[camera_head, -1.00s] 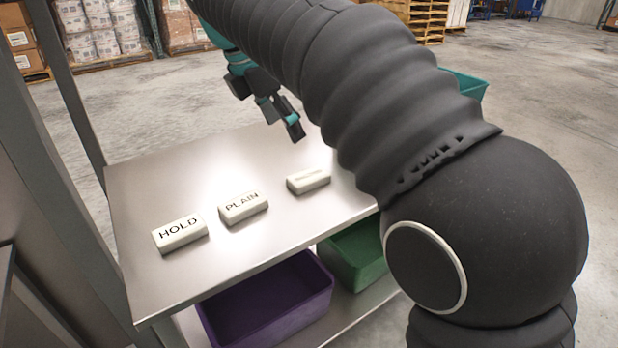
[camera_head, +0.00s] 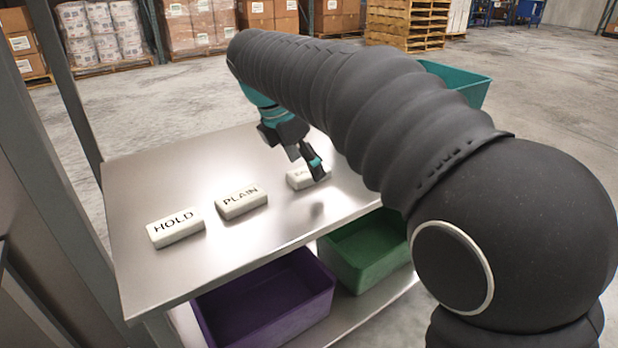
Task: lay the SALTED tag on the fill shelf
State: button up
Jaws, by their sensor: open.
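A row of three pale tags lies on a metal table (camera_head: 250,265). The left tag reads HOLD (camera_head: 175,228) and the middle one reads PLAIN (camera_head: 241,203). The right tag (camera_head: 298,179) is partly hidden behind my gripper; only the start of its word shows, seemingly "SA". My gripper (camera_head: 310,168) is open and empty, pointing down at this right tag. Whether it touches the tag I cannot tell. I cannot make out which surface is the fill shelf.
A purple bin (camera_head: 265,300) and a green bin (camera_head: 365,250) stand on a lower shelf under the table. A teal bin (camera_head: 455,82) is behind my arm. A metal post rises at the left. The table's left rear is clear.

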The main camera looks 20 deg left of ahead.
jog(key=shift+x, duration=0.8)
jog(key=shift+r, duration=0.1)
jog(key=c, duration=1.2)
